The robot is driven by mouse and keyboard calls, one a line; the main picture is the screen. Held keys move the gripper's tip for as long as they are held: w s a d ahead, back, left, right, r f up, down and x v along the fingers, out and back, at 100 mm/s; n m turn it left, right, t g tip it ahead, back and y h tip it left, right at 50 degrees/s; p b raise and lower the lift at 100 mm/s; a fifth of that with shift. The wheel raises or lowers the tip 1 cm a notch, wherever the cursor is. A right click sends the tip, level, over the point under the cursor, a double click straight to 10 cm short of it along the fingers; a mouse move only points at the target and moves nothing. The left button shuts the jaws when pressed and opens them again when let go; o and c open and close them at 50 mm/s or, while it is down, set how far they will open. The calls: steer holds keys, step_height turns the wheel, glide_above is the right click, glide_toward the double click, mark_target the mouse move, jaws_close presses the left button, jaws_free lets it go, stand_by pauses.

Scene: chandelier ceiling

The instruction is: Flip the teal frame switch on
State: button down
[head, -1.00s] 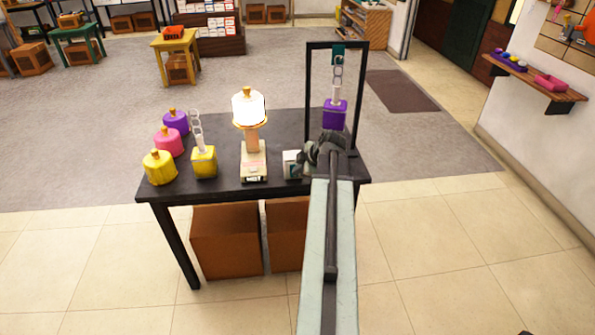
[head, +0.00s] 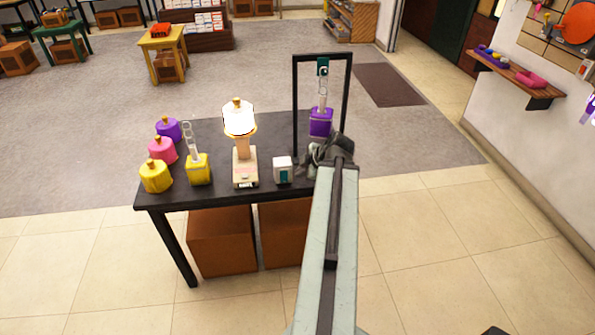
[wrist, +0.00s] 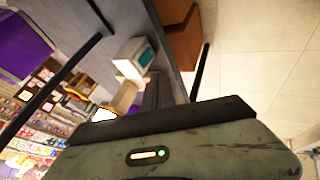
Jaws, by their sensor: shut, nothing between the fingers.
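A small white box with a teal front (head: 283,170) stands on the dark table (head: 225,196), near its front edge. It also shows in the wrist view (wrist: 133,60). A black frame (head: 345,95) stands at the table's right end, with a teal fitting (head: 323,67) on its top bar. A purple block (head: 320,122) hangs below that fitting on a pale chain. My gripper (head: 306,162) is shut and empty, just right of the white box and in front of the frame. Whether the box's switch is on or off cannot be made out.
A bright white lamp (head: 240,120) on a pale base stands left of the box. A yellow block with a chain (head: 199,168) and yellow, pink and purple pots (head: 163,150) stand further left. Brown boxes (head: 222,241) sit under the table. Tiled floor is clear at the right.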

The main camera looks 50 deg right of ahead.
steer(key=w+a+f+m+g+y, duration=0.15)
steer(key=w+a, duration=0.45)
steer(key=a, duration=0.6)
steer(key=w+a+f+m+g+y, duration=0.1)
steer(key=w+a+f+m+g, duration=0.15)
steer(key=w+a, duration=0.65)
steer(key=s+a+m+g+h, duration=0.1)
steer(key=a+m, duration=0.1)
steer(key=a, duration=1.1)
steer(key=s+a+f+m+g, duration=0.1)
steer(key=s+a+m+g, duration=0.1)
steer(key=a, duration=1.1)
steer(key=shift+a+m+g+h, duration=0.15)
steer(key=shift+m+g+h, duration=0.15)
steer(key=shift+h, duration=0.05)
